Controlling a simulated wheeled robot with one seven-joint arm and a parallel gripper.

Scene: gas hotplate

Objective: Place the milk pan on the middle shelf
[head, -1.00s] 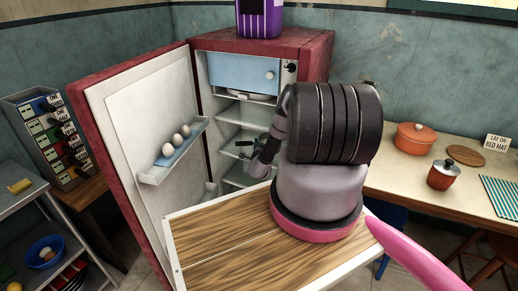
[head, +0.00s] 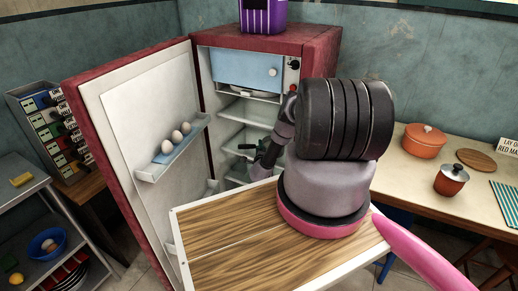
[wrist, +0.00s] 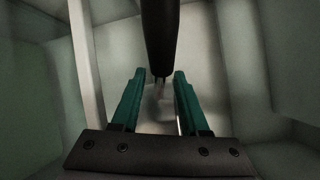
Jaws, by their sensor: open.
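The fridge (head: 312,42) stands open, with several pale shelves inside; one bare shelf (head: 243,112) shows above my gripper. My gripper (head: 246,149), with dark green fingers, is inside the fridge at a lower shelf level, partly hidden by my own arm. In the wrist view my gripper (wrist: 154,100) is open, its fingers apart. A dark, rounded bar like a handle (wrist: 158,38) comes down from the top of that view and ends just beyond the fingertips, between them. I cannot tell whether it is the milk pan's handle. No pan body shows clearly.
The open fridge door (head: 138,120) on the left holds several eggs (head: 175,139) on its rack. A wooden-topped surface (head: 235,262) lies in front. The right table holds an orange pot (head: 424,143), a small lidded red pot (head: 451,181) and a round board (head: 474,159).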

